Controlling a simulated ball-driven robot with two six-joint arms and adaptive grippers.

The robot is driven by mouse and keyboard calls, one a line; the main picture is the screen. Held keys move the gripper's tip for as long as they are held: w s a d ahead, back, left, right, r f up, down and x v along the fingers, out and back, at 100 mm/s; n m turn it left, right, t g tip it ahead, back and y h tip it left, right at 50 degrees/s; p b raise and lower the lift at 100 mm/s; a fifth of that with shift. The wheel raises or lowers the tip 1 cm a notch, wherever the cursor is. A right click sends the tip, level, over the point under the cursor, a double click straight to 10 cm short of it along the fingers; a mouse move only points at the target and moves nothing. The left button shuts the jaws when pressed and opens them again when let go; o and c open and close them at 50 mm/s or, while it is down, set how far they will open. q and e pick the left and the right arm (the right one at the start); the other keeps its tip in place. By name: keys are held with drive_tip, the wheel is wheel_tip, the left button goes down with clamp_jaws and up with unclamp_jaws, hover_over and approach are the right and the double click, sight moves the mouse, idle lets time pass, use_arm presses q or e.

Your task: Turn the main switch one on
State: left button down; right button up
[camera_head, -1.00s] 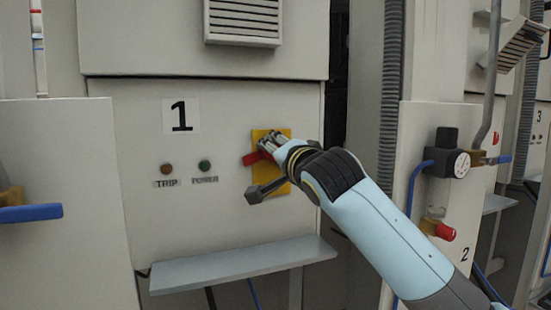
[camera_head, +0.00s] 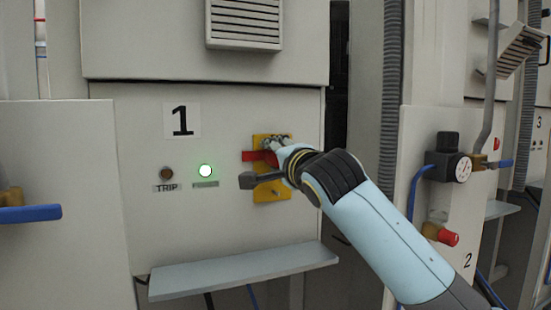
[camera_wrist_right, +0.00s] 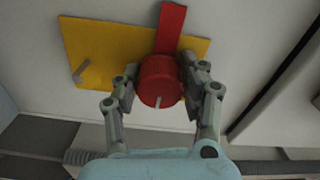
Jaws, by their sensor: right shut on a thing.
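The main switch of panel 1 is a red handle (camera_head: 262,156) on a yellow plate (camera_head: 272,190). The handle lies about level, with its free end to the left. In the right wrist view the red knob (camera_wrist_right: 159,82) sits between my fingers, and a red bar (camera_wrist_right: 171,28) runs from it. My right gripper (camera_head: 275,145) is shut on the knob, one finger on each side, as the wrist view (camera_wrist_right: 162,84) shows. The POWER lamp (camera_head: 205,171) glows green-white. The TRIP lamp (camera_head: 167,174) is unlit. My left gripper is out of view.
A grey shelf (camera_head: 240,270) juts out below the switch. A front panel at left carries a blue-handled valve (camera_head: 30,213). At right, panel 2 has a gauge (camera_head: 462,168) and a red knob (camera_head: 449,238). A corrugated conduit (camera_head: 391,110) runs up between the cabinets.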

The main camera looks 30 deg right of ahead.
drive_tip(key=o, duration=1.2)
drive_tip(key=shift+c, duration=0.2)
drive_tip(key=v, duration=1.2)
drive_tip(key=shift+f, duration=0.1)
